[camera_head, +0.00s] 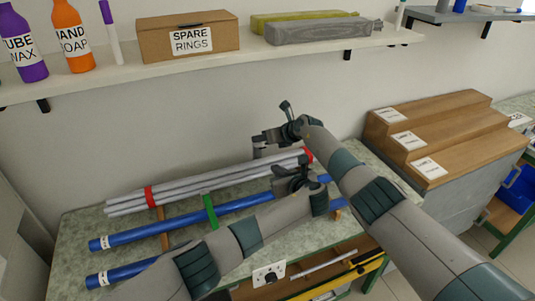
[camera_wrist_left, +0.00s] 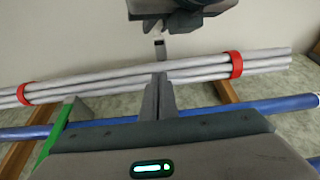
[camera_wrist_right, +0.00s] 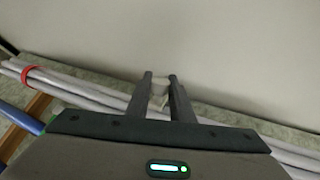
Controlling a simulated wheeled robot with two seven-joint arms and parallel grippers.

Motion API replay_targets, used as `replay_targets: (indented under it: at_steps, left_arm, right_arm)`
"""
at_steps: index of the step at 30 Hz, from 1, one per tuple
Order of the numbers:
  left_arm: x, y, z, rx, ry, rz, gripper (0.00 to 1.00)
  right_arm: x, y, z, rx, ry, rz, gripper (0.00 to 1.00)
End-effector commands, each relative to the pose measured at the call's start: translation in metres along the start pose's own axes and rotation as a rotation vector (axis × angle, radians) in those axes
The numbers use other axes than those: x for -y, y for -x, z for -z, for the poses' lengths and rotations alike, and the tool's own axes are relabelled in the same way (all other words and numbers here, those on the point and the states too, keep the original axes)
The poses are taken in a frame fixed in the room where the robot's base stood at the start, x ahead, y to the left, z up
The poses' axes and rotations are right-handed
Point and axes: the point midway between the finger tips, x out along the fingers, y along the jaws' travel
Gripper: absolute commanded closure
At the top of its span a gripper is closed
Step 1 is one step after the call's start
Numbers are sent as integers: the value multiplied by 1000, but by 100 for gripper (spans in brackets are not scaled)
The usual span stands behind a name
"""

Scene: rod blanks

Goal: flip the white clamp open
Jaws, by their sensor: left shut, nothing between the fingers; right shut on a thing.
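My right gripper (camera_head: 259,143) is above the back of the grey rod bundle (camera_head: 215,184). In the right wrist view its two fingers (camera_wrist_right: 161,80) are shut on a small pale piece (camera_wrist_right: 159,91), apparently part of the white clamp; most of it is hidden. My left gripper (camera_head: 281,172) is just in front of the bundle. In the left wrist view its fingers (camera_wrist_left: 159,84) are together and empty, with the bundle behind them. The right hand (camera_wrist_left: 178,10) shows above, beyond the bundle. A green clamp (camera_head: 209,211) stands upright at the upper blue rod (camera_head: 160,229).
Red bands (camera_head: 149,197) go around the bundle. A second blue rod (camera_head: 115,275) lies nearer the front. Wooden supports (camera_head: 163,238) lie under the rods. A wooden stepped block (camera_head: 440,130) stands right. A shelf (camera_head: 250,58) with bottles and a box (camera_head: 188,36) hangs above.

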Motion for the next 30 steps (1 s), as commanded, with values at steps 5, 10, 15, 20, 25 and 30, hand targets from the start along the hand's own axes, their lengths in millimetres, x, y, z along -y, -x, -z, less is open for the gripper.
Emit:
replay_targets:
  at_steps: [5,10,15,20,25,30]
  left_arm:
    - [0,-22,0,0,-1,-2,100]
    - [0,-40,0,0,-1,-3,100]
    - [1,-54,-1,1,-1,-2,100]
    - [0,-66,0,0,-1,-1,100]
    - [0,-73,-21,2,3,1,100]
    - [0,-76,-34,0,1,0,100]
  right_arm:
    - [0,0,0,0,0,1,100]
    - [0,0,0,0,0,1,100]
    - [0,0,0,0,0,1,100]
    - [0,0,0,0,0,1,100]
    - [0,0,0,0,0,1,100]
    - [0,0,0,0,0,1,100]
